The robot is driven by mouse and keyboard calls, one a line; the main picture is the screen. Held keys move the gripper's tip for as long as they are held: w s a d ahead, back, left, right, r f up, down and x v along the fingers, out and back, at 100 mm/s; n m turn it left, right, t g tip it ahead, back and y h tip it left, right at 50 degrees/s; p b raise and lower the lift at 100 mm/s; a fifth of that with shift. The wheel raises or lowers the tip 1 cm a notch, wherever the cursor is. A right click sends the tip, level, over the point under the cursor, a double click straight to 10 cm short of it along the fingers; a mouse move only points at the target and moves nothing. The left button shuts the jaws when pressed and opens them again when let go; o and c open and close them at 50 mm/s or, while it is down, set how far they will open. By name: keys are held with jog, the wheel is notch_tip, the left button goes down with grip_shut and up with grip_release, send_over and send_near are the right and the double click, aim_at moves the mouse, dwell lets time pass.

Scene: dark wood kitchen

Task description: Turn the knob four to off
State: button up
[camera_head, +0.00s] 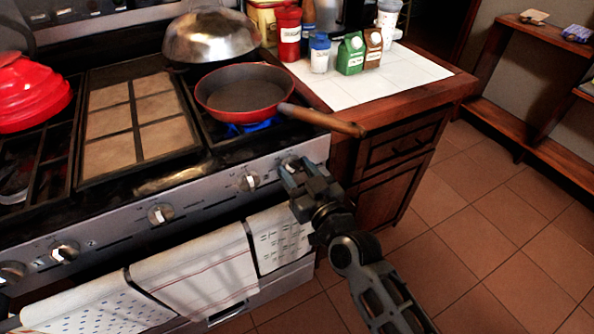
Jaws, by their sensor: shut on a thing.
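The stove's front panel carries a row of silver knobs. My gripper (291,168) is at the rightmost knob (290,161) and shut on it. The fingers cover much of this knob, so its exact angle is hard to tell. Further left along the panel are another knob (249,181), a middle knob (160,213) and a left knob (65,252). A blue flame (250,126) burns under the red frying pan (243,92) on the front right burner. I cannot read any numbers on the knobs.
The pan's wooden handle (325,120) sticks out over the stove's right edge, above my gripper. Towels (195,262) hang on the oven front below the panel. A counter (400,92) with bottles and cartons stands right. The tiled floor (480,240) is clear.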

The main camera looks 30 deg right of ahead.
jog(key=shift+m, duration=0.3)
jog(key=m, duration=0.3)
jog(key=shift+d+m, duration=0.1)
jog(key=shift+m, duration=0.2)
jog(key=m, duration=0.4)
jog(key=shift+d+m, duration=0.1)
jog(key=shift+m, duration=0.2)
jog(key=o, duration=1.1)
jog(key=shift+c, duration=0.2)
jog(key=s+b, duration=0.1)
jog(key=s, duration=0.6)
jog(key=shift+s, duration=0.4)
jog(key=shift+f, duration=0.1)
